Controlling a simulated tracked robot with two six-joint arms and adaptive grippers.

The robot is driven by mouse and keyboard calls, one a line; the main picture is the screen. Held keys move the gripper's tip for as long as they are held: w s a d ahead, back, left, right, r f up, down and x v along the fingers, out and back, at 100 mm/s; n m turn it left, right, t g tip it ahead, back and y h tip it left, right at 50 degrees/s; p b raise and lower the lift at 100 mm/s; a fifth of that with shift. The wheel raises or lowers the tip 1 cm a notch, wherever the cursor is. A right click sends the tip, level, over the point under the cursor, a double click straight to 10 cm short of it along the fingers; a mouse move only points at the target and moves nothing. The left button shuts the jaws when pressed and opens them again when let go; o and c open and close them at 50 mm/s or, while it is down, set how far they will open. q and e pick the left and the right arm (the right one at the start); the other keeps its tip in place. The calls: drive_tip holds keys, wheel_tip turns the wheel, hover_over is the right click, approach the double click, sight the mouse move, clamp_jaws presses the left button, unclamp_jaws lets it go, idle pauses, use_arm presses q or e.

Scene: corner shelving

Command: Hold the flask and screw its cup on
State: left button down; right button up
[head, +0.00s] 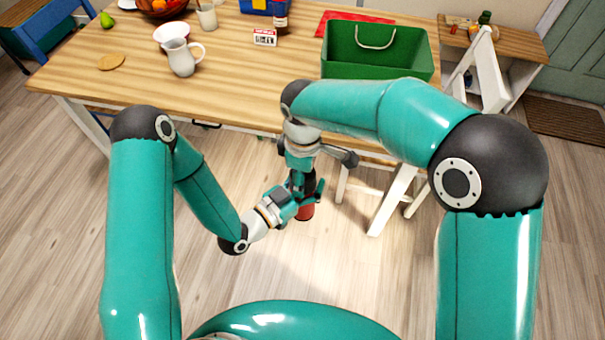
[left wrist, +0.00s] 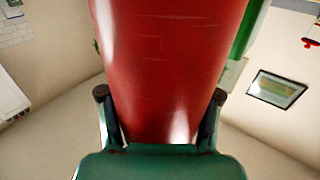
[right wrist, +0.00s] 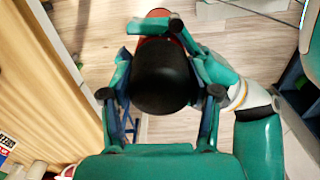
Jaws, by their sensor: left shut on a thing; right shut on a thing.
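The flask has a red body (head: 306,212) and is held in the air in front of the table. Its black cup (right wrist: 163,85) sits at the upper end, in line with the body; I cannot tell how tightly it is seated. My left gripper (head: 303,196) comes in from the side and is shut on the red body, which fills the left wrist view (left wrist: 165,70) between its fingers. My right gripper (right wrist: 161,94) points down from above and is shut on the cup, a finger on each side. Left gripper fingers also show beside the cup in the right wrist view.
The wooden table (head: 130,40) lies beyond my arms. A green box (head: 375,70) stands near its front edge.

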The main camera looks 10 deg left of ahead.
drive_tip(key=o, duration=1.3)
drive_tip(key=shift+r, duration=2.3)
drive_tip(key=shift+c, duration=0.5)
drive_tip(key=shift+n, duration=0.3)
